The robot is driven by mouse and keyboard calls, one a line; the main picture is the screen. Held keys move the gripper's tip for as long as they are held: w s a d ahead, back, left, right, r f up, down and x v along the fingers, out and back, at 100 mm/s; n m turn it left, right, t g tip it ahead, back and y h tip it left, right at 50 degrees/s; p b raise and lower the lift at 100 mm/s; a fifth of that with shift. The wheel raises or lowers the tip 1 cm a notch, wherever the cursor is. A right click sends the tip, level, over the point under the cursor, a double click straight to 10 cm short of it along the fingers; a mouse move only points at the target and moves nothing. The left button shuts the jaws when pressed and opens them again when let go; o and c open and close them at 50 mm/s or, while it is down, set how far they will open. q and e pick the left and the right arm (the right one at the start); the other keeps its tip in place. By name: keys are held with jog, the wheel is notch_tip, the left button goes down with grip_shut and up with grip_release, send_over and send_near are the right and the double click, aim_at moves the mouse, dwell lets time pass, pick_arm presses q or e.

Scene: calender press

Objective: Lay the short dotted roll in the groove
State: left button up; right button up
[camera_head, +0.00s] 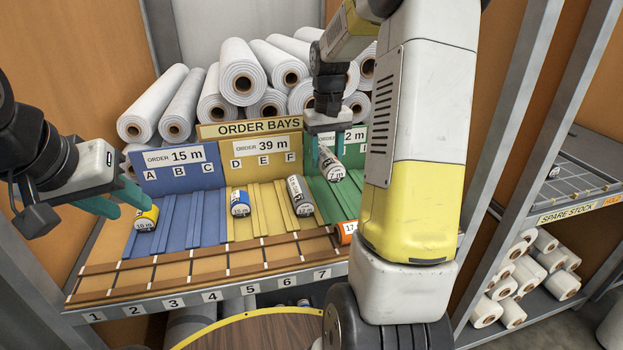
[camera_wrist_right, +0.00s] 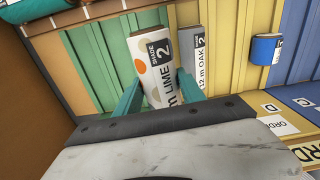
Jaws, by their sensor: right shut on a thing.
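The short dotted roll (camera_head: 330,163) is white with orange and grey dots. Its end reads 7 m in the head view, and its side reads LIME 2 in the right wrist view (camera_wrist_right: 153,70). My right gripper (camera_head: 328,148) is shut on it and holds it over the green bay (camera_head: 318,194), whose long grooves run front to back. I cannot tell its exact height above them. The fingers show on both sides of the roll in the right wrist view (camera_wrist_right: 162,98). My left gripper (camera_head: 134,206) is open and empty, close to the yellow roll (camera_head: 147,218) in the blue bay.
A blue roll (camera_head: 240,203) and a grey oak roll (camera_head: 299,195) lie in the yellow bay. An orange roll (camera_head: 347,232) lies at the green bay's front, partly hidden by my right arm. Numbered front slots (camera_head: 190,267) look empty where visible. Large white rolls (camera_head: 242,75) are stacked behind.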

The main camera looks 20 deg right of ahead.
send_over(326, 199)
jog(key=shift+m, duration=0.3)
jog(key=f, duration=0.5)
jog(key=shift+w+d+f, duration=0.25)
jog(key=shift+f, duration=2.1)
jog(key=shift+f, duration=0.2)
jog(key=o, duration=1.4)
jog(key=shift+s+f, duration=0.1)
jog(key=shift+a, duration=0.2)
